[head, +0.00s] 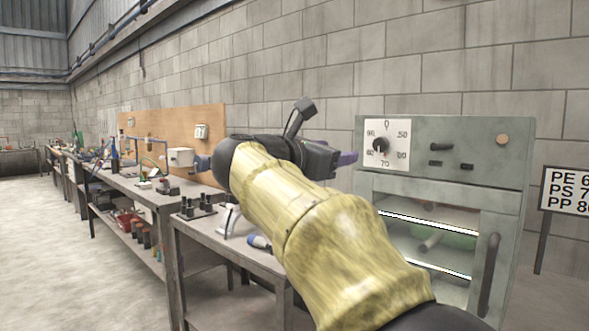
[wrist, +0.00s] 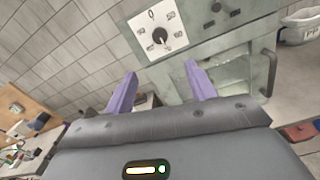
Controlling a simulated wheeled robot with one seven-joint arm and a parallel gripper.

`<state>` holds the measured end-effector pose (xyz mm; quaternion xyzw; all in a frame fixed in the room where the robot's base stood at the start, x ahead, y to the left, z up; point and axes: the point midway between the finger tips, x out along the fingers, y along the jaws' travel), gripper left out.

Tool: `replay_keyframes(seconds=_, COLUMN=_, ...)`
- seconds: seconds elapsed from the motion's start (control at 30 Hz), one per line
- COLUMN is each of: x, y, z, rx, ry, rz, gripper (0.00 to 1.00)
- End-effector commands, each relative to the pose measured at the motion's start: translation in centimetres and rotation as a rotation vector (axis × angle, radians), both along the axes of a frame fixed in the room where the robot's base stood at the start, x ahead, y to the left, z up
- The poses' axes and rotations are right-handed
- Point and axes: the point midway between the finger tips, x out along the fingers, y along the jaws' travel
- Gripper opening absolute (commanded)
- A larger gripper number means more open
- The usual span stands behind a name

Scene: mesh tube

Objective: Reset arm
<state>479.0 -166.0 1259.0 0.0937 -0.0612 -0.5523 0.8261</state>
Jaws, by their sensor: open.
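My gripper (wrist: 160,92) shows in the wrist view with its two purple fingers apart and nothing between them. The grey-green oven (head: 450,192) stands at the right, with a round dial (head: 381,145) on a white plate. Its glass door appears closed, and a lit inside shows through it. In the wrist view the oven dial (wrist: 161,37) lies beyond the fingers, above them in the picture. I cannot tell the exact gap between fingers and oven.
A nearer table (head: 215,231) holds a dark rack (head: 197,208) and a blue-and-white item (head: 259,243). A sign (head: 566,191) stands right of the oven. The floor at left is clear.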

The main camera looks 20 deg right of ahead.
Motion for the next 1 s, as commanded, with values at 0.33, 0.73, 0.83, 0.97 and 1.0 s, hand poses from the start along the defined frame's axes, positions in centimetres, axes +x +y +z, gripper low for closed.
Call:
replay_keyframes(seconds=0.33, x=2.4, y=0.7, z=-0.8, rx=-0.173, ry=0.173, rz=0.086, gripper=0.55)
replay_keyframes(seconds=0.73, x=11.4, y=10.2, z=-16.0, rx=-1.18, ry=1.17, rz=0.617, gripper=0.55)
replay_keyframes(seconds=0.83, x=11.2, y=12.6, z=-21.7, rx=-1.42, ry=1.37, rz=0.761, gripper=0.55)
replay_keyframes(seconds=0.97, x=9.2, y=14.9, z=-29.1, rx=-1.721, ry=1.582, rz=0.956, gripper=0.55)
replay_keyframes(seconds=1.0, x=8.3, y=15.5, z=-31.3, rx=-1.813, ry=1.636, rz=1.017, gripper=0.55)
